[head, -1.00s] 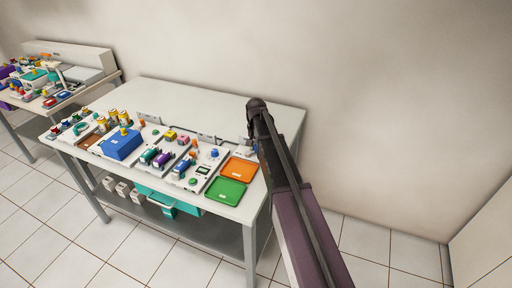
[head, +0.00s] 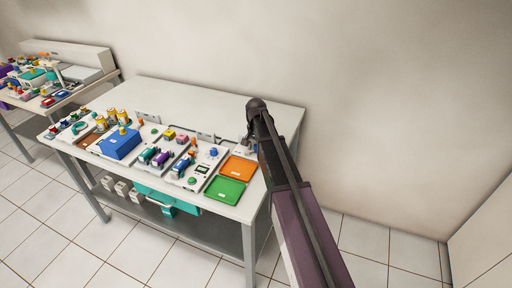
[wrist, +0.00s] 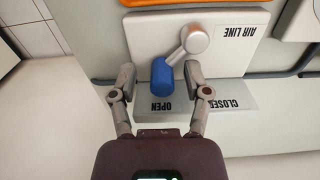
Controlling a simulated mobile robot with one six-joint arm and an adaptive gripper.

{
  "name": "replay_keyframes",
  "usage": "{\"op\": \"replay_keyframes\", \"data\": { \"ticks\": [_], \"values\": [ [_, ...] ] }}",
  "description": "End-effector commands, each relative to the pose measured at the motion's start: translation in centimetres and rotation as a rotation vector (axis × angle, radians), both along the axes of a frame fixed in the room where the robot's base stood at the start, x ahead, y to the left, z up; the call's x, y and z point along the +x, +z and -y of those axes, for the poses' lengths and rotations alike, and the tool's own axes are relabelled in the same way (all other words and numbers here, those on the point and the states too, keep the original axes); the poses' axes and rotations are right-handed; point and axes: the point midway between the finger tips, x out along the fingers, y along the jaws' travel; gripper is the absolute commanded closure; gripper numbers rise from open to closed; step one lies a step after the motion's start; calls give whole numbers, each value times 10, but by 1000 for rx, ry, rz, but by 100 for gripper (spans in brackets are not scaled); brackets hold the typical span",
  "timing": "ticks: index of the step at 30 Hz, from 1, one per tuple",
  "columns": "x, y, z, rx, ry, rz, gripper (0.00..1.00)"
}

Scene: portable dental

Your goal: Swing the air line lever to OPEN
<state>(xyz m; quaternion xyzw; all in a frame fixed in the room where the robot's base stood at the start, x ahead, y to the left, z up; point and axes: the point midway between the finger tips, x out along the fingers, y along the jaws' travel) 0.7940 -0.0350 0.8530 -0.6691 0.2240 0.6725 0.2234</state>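The air line lever has a silver round pivot (wrist: 195,39) and a blue handle (wrist: 161,77) on a white plate marked AIR LINE. In the wrist view the handle slants down-left from the pivot, its end just above the OPEN label (wrist: 161,106). The CLOSED label (wrist: 224,103) is to the right, partly behind a finger. My gripper (wrist: 158,76) is open, one grey finger on each side of the blue handle. The right finger is closer to the handle; contact is unclear. In the head view my arm mostly hides the lever.
An orange tray (head: 238,169) and a green tray (head: 226,190) lie on the table near my arm. Panels with coloured knobs and a blue box (head: 120,143) fill the table's left. The table's back right (head: 262,112) is clear. A wall stands behind.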

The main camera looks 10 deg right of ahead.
Motion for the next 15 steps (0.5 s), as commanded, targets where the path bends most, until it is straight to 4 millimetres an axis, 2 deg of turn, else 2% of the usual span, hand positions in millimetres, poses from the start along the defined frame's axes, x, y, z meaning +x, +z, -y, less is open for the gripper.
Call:
{"op": "replay_keyframes", "data": {
  "ticks": [15],
  "values": [
    [5,1,0,-1,35,4,37]
  ]
}}
